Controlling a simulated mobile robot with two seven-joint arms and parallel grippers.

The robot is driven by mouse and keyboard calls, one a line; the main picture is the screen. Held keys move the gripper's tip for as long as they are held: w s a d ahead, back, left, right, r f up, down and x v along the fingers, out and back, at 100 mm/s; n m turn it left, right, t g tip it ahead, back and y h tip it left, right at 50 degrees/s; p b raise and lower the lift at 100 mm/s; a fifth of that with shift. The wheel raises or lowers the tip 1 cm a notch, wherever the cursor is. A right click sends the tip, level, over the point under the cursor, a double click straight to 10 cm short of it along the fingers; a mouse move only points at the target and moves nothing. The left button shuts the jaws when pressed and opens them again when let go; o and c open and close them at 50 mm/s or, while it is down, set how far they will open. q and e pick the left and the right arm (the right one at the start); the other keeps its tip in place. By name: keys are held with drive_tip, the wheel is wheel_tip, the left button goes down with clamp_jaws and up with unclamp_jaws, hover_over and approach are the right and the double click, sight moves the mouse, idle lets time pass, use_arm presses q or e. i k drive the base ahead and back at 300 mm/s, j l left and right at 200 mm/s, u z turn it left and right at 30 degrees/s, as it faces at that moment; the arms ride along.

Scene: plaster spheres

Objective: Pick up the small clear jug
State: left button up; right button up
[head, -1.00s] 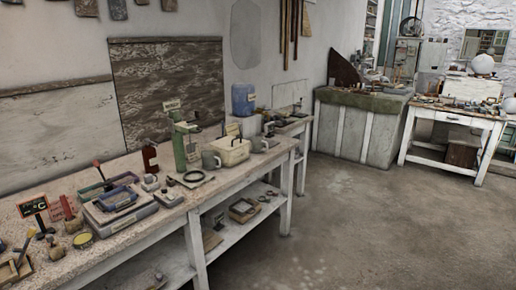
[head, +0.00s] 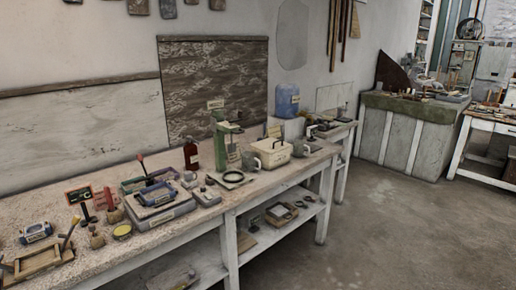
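I cannot make out a small clear jug for certain. A large blue see-through jug (head: 287,101) stands at the far end of the long workbench, near the wall. Neither of my grippers is in view.
The long workbench (head: 160,232) runs along the left wall, with a lower shelf. It carries a green stand (head: 221,142), a dark red bottle (head: 191,156), a blue-topped case (head: 157,197) and a wooden tray (head: 38,262). Floor (head: 400,235) to the right is clear.

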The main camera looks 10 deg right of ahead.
sight(299, 146)
drive_tip(key=i+l+u, duration=0.6)
drive_tip(key=l, duration=0.15)
drive_tip(key=i+l, duration=0.15)
drive_tip(key=l, duration=0.2)
drive_tip(key=i+l+u, duration=0.1)
drive_tip(key=l, duration=0.2)
drive_tip(key=i+l+u, duration=0.1)
drive_tip(key=l, duration=0.25)
drive_tip(key=i+l, duration=0.15)
drive_tip(key=l, duration=0.2)
drive_tip(key=i+l+u, duration=0.1)
drive_tip(key=l, duration=0.25)
